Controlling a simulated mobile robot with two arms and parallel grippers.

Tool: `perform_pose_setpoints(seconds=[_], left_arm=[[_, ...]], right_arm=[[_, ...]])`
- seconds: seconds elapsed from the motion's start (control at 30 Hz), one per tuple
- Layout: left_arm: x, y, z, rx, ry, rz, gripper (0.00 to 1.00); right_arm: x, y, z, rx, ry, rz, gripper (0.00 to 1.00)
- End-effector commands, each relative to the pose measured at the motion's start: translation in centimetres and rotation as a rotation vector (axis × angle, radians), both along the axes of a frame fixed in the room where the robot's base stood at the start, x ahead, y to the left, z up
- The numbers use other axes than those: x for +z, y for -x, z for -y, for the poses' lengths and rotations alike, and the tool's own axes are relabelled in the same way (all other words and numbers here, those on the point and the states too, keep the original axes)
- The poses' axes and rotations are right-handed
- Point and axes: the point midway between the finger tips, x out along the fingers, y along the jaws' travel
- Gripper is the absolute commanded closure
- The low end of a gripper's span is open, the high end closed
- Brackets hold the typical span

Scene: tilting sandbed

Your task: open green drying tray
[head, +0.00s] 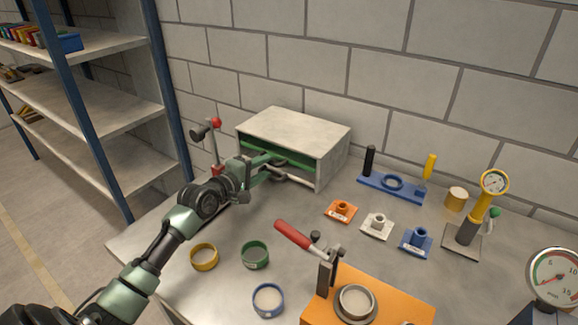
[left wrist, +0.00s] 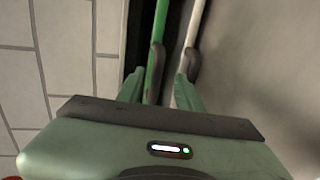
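The green drying tray (head: 300,161) sits inside a pale box-shaped cabinet (head: 295,128) at the back of the bench. Its green front edge shows in the opening below the cabinet top. My left gripper (head: 279,167) is at the front of this opening, with its fingers apart. In the left wrist view, the fingertips (left wrist: 174,62) are spread. A green bar (left wrist: 161,45) runs by the left fingertip and a pale bar (left wrist: 196,22) by the right one. I cannot tell whether either finger touches them. My right gripper is not in view.
A red-knobbed lever (head: 214,123) stands left of the cabinet, close to my left arm. Yellow (head: 204,257), green (head: 255,254) and blue (head: 268,299) rings lie in front. An orange fixture (head: 390,308) with a red-handled clamp stands at front centre. Small coloured blocks lie right of the cabinet.

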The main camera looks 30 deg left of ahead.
Motion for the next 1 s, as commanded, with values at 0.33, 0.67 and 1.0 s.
perform_pose_setpoints(seconds=[0.33, 0.67, 1.0], left_arm=[[-0.8, -4.7, 0.3, 0.001, 0.002, 0.002, 0.64], [-1.6, -7.4, 0.6, 0.0, 0.0, 0.0, 0.64], [-1.6, -7.4, 0.6, 0.0, 0.0, 0.001, 0.89]], right_arm=[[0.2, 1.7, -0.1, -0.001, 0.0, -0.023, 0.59], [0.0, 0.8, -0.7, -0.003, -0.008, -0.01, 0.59], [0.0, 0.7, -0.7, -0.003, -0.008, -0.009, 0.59]])
